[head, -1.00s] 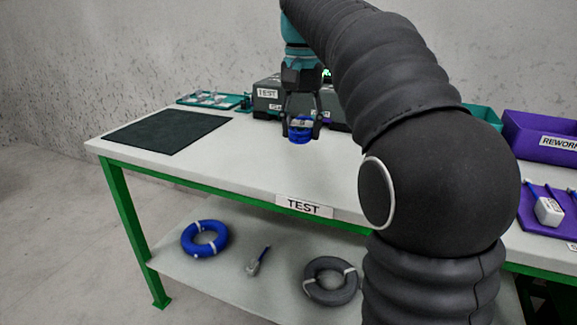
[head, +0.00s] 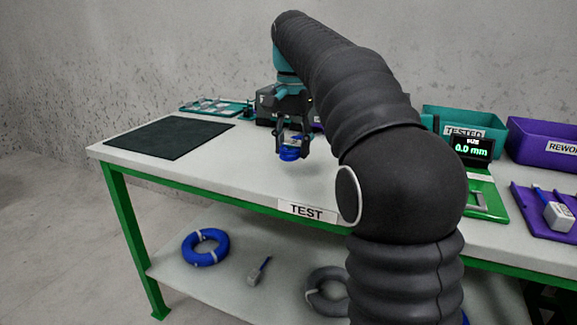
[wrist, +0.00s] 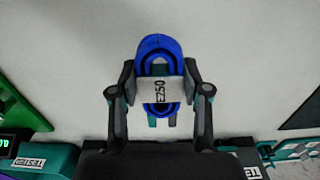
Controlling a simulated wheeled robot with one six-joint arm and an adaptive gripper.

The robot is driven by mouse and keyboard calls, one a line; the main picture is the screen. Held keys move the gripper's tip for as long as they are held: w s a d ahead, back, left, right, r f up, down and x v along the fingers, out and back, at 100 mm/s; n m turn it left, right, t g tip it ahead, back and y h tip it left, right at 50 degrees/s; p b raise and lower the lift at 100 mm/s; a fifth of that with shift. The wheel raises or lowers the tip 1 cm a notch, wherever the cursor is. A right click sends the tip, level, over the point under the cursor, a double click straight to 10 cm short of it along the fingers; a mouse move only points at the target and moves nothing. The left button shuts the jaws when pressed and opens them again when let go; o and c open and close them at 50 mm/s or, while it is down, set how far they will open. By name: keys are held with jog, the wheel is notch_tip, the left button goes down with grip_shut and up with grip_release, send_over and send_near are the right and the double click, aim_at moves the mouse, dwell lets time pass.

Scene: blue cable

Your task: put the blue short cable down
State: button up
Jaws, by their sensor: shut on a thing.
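In the head view the blue cable (head: 289,154) hangs from my gripper (head: 292,141) over the white table top (head: 250,172). I cannot tell from these views whether the coil touches the table.
A dark mat (head: 168,137) lies on the table's left part. A teal tray (head: 215,107) and bins, one marked TESTED (head: 464,128), stand along the back. A purple tray (head: 545,212) is at the right. The table around the cable is clear.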

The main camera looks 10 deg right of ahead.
aim_at(288, 174)
jog(key=shift+w+a+f, duration=0.2)
jog(key=shift+a+f, duration=0.2)
jog(key=shift+a, duration=0.05)
jog(key=shift+f+b, duration=0.6)
jog(key=shift+f, duration=1.3)
jog(key=shift+f, duration=0.1)
jog(key=o, duration=1.2)
jog(key=shift+c, duration=0.2)
notch_tip(288, 174, up, 12)
jog(key=p, duration=0.4)
